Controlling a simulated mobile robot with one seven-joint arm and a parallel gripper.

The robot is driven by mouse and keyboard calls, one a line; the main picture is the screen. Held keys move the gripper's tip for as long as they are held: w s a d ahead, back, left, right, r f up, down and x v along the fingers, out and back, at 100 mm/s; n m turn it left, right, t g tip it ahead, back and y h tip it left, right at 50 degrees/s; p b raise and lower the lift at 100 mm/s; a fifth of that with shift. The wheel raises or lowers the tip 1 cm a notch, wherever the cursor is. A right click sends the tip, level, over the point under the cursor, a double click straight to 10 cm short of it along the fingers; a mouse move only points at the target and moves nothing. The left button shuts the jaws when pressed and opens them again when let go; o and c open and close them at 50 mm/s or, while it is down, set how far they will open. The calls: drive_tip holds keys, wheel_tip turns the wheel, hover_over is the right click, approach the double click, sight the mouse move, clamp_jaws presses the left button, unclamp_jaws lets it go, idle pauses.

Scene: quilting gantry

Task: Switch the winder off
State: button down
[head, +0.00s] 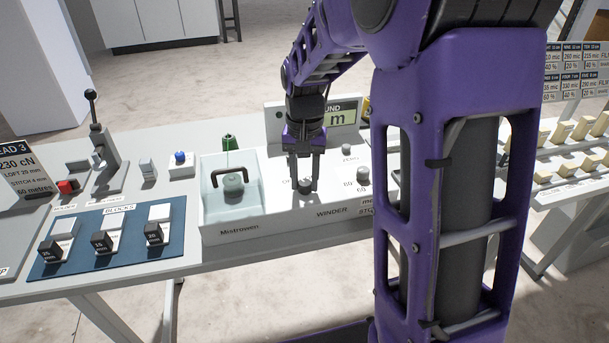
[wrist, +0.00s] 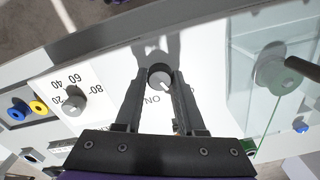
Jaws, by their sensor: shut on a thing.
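The winder (head: 273,226) is a white box with a sloped panel on the bench. Its small dark switch knob (head: 305,187) is between my gripper's fingertips (head: 303,180). In the wrist view the knob (wrist: 159,75) has a grey cap with a pale pointer line slanting towards the lower right. My gripper (wrist: 160,84) is shut on it, one finger on each side. The word ON is printed beside the knob between the fingers. An OFF mark is not readable; the fingers may cover it.
Another winder dial (head: 363,175) with numbers stands right of the knob, below a small grey knob (head: 347,149). A clear-covered compartment with a black handle (head: 229,173) is on the left. A blue blocks tray (head: 75,262) and a lever (head: 93,108) lie further left.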

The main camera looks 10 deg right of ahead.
sight(304, 182)
drive_tip(key=shift+n, duration=0.5)
drive_tip(key=c, duration=0.5)
unclamp_jaws()
wheel_tip(304, 182, up, 18)
drive_tip(key=p, duration=0.2)
drive_tip(key=shift+f+p, duration=0.25)
drive_tip(key=shift+p, duration=0.1)
drive_tip(key=shift+w, duration=0.1)
